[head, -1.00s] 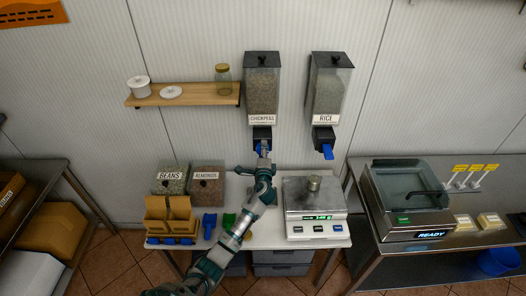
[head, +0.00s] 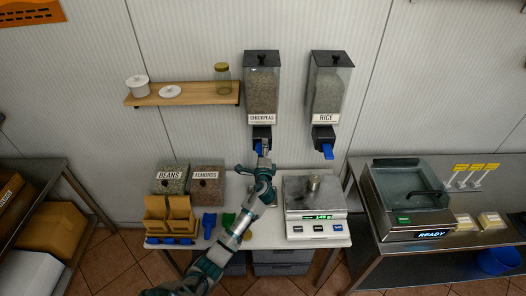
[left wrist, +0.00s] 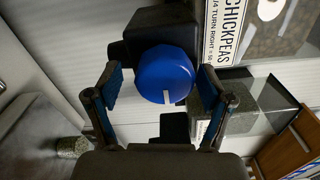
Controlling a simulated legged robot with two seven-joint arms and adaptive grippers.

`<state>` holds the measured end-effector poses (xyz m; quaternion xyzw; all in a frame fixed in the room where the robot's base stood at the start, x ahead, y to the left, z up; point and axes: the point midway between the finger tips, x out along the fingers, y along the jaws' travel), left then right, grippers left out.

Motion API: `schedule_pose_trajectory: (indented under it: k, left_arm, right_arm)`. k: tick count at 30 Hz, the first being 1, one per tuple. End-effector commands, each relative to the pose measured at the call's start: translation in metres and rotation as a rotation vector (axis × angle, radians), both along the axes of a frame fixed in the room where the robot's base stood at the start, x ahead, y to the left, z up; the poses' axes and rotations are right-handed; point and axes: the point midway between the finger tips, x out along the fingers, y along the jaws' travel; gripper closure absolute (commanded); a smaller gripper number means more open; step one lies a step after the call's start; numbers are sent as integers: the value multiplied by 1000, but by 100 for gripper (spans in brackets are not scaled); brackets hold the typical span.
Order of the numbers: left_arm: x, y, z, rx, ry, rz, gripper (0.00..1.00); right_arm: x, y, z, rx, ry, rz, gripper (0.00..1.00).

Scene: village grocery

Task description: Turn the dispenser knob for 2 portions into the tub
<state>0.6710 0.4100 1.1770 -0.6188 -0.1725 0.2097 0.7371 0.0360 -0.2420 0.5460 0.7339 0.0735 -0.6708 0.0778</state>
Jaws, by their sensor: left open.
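The chickpeas dispenser (head: 262,85) hangs on the wall, with its blue knob (left wrist: 165,72) on the dark outlet below. My left gripper (left wrist: 160,86) is open at the knob, one finger on either side of its near edge; gaps show between the fingers and the knob. A white mark on the knob points to the bottom of the left wrist view. In the head view my left gripper (head: 263,152) is small and covers part of the knob. I cannot pick out the tub; my arm hides the bench below the dispenser. My right gripper is not in view.
The rice dispenser (head: 326,90) hangs to the right. A scale (head: 316,214) with a small metal tin (head: 314,182) stands on the bench. Bins of beans (head: 170,180) and almonds (head: 207,185) stand left. A wooden shelf (head: 185,95) is on the wall.

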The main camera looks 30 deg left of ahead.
Motion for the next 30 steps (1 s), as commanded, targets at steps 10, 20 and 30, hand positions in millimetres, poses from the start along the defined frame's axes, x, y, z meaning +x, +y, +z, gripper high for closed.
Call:
schedule_pose_trajectory:
  k: [10,20,30]
  left_arm:
    - [-30,-19,-1,-1,0,-3,20]
    - [-86,-54,-3,-2,3,-2,20]
    - [-100,-62,-2,-1,3,1,20]
  right_arm:
    - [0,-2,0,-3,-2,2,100]
    - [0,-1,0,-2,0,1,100]
    - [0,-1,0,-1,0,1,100]
